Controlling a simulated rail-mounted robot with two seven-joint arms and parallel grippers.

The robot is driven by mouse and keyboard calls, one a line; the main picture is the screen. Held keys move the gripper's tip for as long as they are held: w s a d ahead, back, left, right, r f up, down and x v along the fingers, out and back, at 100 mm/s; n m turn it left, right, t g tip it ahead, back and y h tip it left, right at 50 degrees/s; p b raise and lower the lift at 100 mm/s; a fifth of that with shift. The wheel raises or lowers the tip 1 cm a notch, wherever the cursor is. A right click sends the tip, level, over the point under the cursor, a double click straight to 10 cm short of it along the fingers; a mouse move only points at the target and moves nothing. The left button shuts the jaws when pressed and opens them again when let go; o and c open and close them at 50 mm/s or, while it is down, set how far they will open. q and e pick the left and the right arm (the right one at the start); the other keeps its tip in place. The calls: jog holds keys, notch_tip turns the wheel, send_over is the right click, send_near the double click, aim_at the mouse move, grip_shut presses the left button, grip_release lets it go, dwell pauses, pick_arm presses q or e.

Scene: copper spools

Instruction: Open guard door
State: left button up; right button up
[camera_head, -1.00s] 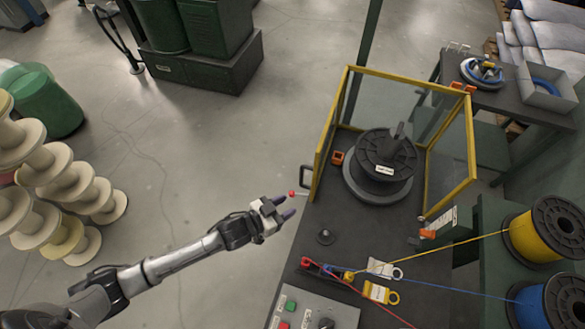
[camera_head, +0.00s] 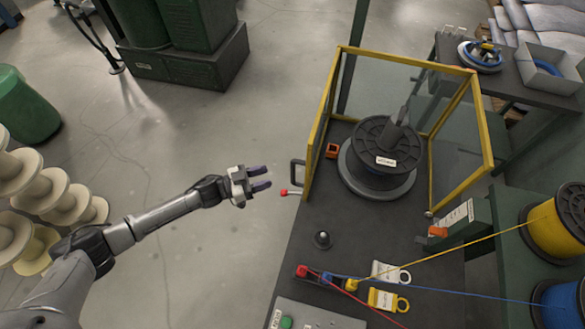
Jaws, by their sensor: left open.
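The guard is a yellow-framed enclosure (camera_head: 411,61) with clear panels around a black spool (camera_head: 388,150) on a dark workbench. Its left side carries a dark handle (camera_head: 297,173). A short rod with a red knob (camera_head: 284,192) sticks out just below the handle. My left gripper (camera_head: 266,178) is open and empty, just left of the handle and knob, with its fingers pointing right. A gap shows between the fingertips and the handle. My right gripper is out of view.
Yellow (camera_head: 555,230) and blue (camera_head: 560,302) wire spools stand at right, with wires running across the bench. A small dark peg (camera_head: 322,239), tagged rings (camera_head: 388,300) and a control panel (camera_head: 310,316) are in front. Floor at left is open beside cream spools (camera_head: 50,190).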

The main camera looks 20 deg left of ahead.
aim_at(293, 169)
pick_arm(q)
jog(key=x, duration=0.9)
jog(key=shift+w+d, duration=0.25)
jog(key=shift+d, duration=0.05)
jog(key=shift+c, duration=0.2)
grip_shut()
